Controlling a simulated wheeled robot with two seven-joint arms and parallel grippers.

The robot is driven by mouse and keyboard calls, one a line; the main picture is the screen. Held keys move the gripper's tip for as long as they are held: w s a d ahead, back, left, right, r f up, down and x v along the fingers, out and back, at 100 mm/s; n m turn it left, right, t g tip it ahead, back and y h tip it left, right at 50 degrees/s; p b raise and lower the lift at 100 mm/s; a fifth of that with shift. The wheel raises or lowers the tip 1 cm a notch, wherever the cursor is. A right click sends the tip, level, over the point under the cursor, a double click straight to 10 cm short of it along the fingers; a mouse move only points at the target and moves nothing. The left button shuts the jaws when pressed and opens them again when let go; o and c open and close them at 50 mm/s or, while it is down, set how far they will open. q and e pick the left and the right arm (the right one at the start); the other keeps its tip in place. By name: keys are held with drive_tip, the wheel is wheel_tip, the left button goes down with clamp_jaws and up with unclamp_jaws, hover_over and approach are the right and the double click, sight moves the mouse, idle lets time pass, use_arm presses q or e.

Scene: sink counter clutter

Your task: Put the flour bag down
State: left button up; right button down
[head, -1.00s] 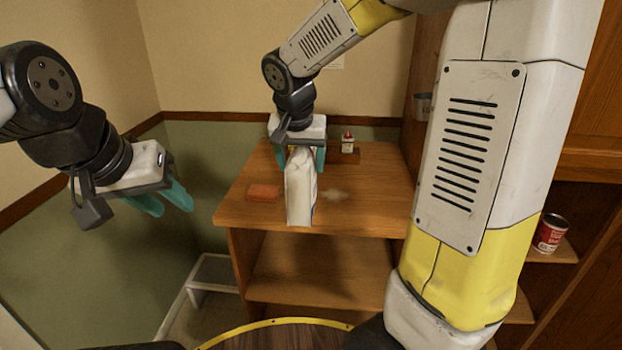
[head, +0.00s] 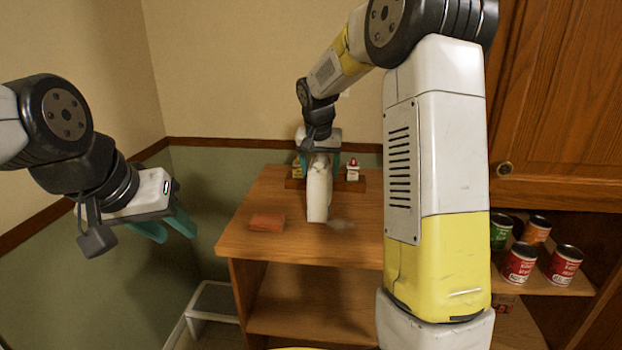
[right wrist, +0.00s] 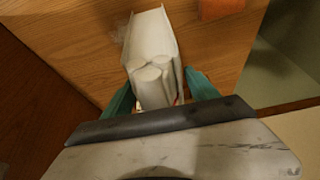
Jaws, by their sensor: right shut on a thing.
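The white flour bag (head: 318,196) is upright at the middle of the wooden counter in the head view. My right gripper (head: 321,166) is shut on its upper part from behind. In the right wrist view the bag's folded top (right wrist: 152,62) shows between the teal fingers (right wrist: 160,98). I cannot tell for sure whether the bag's base touches the counter. My left gripper (head: 168,232) hangs empty in the air left of the counter, its teal fingers apart.
An orange-red block (head: 266,222) lies left of the bag, and a pale smudge (head: 340,224) is at its right. A small rack with shakers (head: 352,170) stands at the back. Several cans (head: 519,263) fill the right shelf. The counter's front (head: 290,250) is clear.

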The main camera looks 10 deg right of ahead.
drive_tip(key=shift+w+d, duration=0.25)
drive_tip(key=shift+w, duration=0.2)
drive_tip(key=shift+f, duration=1.85)
drive_tip(key=shift+c, duration=1.1)
unclamp_jaws()
